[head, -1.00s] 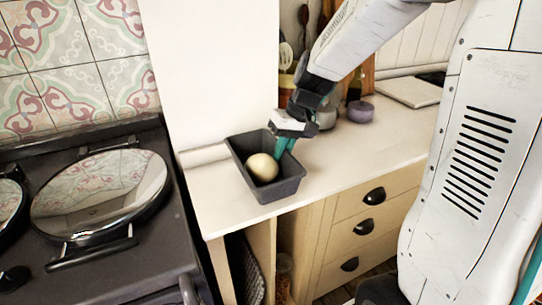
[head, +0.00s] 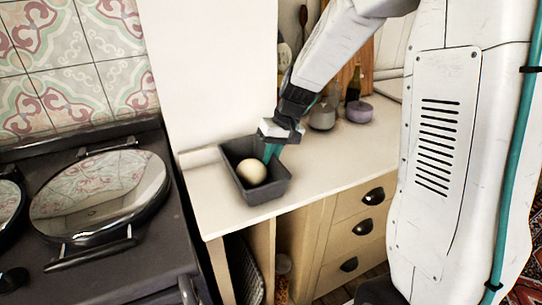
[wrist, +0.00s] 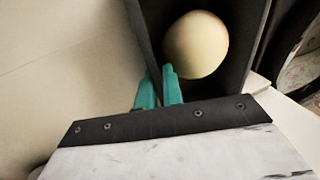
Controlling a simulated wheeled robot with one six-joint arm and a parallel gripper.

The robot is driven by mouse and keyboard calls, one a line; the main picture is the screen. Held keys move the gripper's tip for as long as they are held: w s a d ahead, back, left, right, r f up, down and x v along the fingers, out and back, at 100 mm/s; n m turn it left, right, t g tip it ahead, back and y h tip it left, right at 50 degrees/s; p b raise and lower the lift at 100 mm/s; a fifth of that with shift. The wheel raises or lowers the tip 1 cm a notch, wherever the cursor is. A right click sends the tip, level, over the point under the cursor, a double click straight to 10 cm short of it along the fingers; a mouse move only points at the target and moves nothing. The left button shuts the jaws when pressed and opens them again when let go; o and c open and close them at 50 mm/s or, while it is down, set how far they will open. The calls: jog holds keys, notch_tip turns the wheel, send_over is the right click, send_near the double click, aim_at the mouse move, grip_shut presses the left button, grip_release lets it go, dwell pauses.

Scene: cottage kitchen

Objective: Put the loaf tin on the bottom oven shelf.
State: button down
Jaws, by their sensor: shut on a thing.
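The dark grey loaf tin (head: 265,194) is at the left end of the pale worktop, near the range cooker. It also shows in the wrist view (wrist: 145,38). A round, cream-coloured ball-like thing (head: 252,173) lies inside it, also seen in the wrist view (wrist: 196,45). My gripper (head: 270,153) is shut on the tin's right-hand wall in the head view. In the wrist view its teal fingers (wrist: 158,78) sit on either side of that wall. I cannot tell whether the tin touches the worktop. No oven shelf is in view.
The dark range cooker (head: 155,262) stands at the left with a shiny round lid (head: 100,195) on top. Drawers (head: 345,225) are below the worktop (head: 325,160), which is clear at the right.

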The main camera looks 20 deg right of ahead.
jog(key=c, duration=1.5)
grip_release()
jog(key=shift+c, duration=0.2)
jog(key=shift+r, duration=0.1)
jog(key=v, duration=1.2)
jog(key=s+a+h, duration=0.1)
jog(key=s+a, duration=0.1)
jog(key=s, duration=1.1)
jog(key=s+a+r+h, duration=0.1)
jog(key=s+a+h, duration=0.1)
jog(key=s, duration=1.2)
jog(key=shift+s+a+h, duration=0.25)
jog(key=shift+a+h, duration=0.05)
